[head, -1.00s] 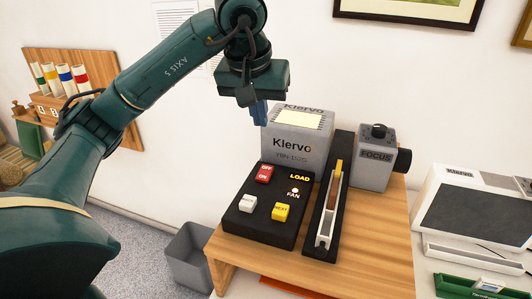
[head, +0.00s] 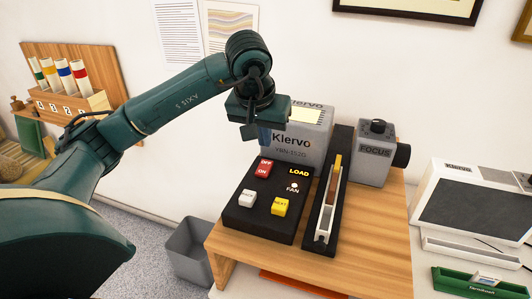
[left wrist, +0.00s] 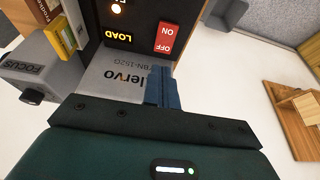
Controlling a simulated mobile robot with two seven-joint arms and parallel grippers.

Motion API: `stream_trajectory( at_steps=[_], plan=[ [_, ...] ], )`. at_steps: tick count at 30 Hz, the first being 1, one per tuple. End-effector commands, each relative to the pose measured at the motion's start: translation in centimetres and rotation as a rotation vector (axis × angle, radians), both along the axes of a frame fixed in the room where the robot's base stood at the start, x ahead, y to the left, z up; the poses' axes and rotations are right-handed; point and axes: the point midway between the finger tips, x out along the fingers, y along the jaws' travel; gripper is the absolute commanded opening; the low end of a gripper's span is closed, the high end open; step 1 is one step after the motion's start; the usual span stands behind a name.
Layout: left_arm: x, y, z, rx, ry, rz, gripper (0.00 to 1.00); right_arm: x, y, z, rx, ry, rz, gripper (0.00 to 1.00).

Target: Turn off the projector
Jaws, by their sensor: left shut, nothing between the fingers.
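The projector (head: 312,140) is a grey Klervo box on a wooden stand, with a black control panel (head: 243,211) in front of it. On the panel sits a red OFF/ON rocker switch (head: 264,169), which also shows in the left wrist view (left wrist: 167,37). My left gripper (head: 264,138) is shut and empty. It points down above the panel's back edge, just behind and above the red switch, apart from it. In the left wrist view its blue fingertips (left wrist: 162,85) lie just short of the switch. My right gripper is not in view.
The panel also has a white button (head: 247,198), a yellow NEXT button (head: 281,207) and a lit FAN lamp (head: 294,187). A slide tray (head: 328,205) and a FOCUS unit (head: 375,155) stand to the right. A grey bin (head: 188,252) is at lower left.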

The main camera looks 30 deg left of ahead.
Motion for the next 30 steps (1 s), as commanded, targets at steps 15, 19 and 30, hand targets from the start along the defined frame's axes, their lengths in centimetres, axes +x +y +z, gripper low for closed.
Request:
stream_trajectory(
  at_steps=[15, 19, 30],
  plan=[
    [1.3, 0.3, -5.9, 0.0, 0.0, 0.0, 0.0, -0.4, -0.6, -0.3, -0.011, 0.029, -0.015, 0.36],
    [1.3, 0.3, -5.9, 0.0, 0.0, -0.001, 0.0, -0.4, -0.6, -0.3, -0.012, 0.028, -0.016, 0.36],
    [1.7, 0.4, -6.5, 0.0, 0.0, 0.0, 0.0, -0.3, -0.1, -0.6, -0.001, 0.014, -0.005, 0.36]
  ],
)
